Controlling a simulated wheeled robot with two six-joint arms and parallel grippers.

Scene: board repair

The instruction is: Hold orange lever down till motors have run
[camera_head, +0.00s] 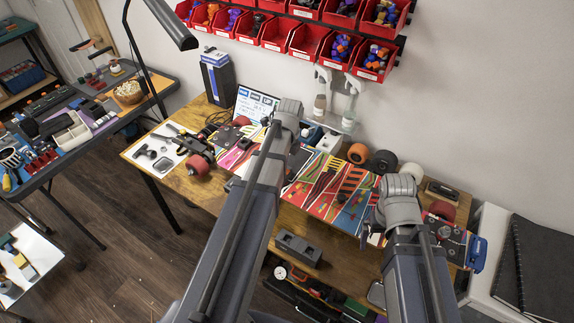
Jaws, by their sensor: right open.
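I cannot make out an orange lever in the head view; it may be hidden behind my arms. A brightly patterned board (335,190) lies on the wooden bench, with a red wheel (199,166) and truck at its left end. Dark hardware with round parts (446,232) shows at its right end; I cannot tell whether these are the motors. My right gripper (370,238) is open and low over the board's right part, mostly hidden by its wrist. My left arm reaches across the board's middle; its gripper is hidden behind the arm.
Loose orange, black and white wheels (383,162) stand along the bench's back. Red parts bins (308,39) hang on the wall above. A grey block (298,248) sits at the front edge. A blue part (477,253) and a black notebook (540,262) are at the right.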

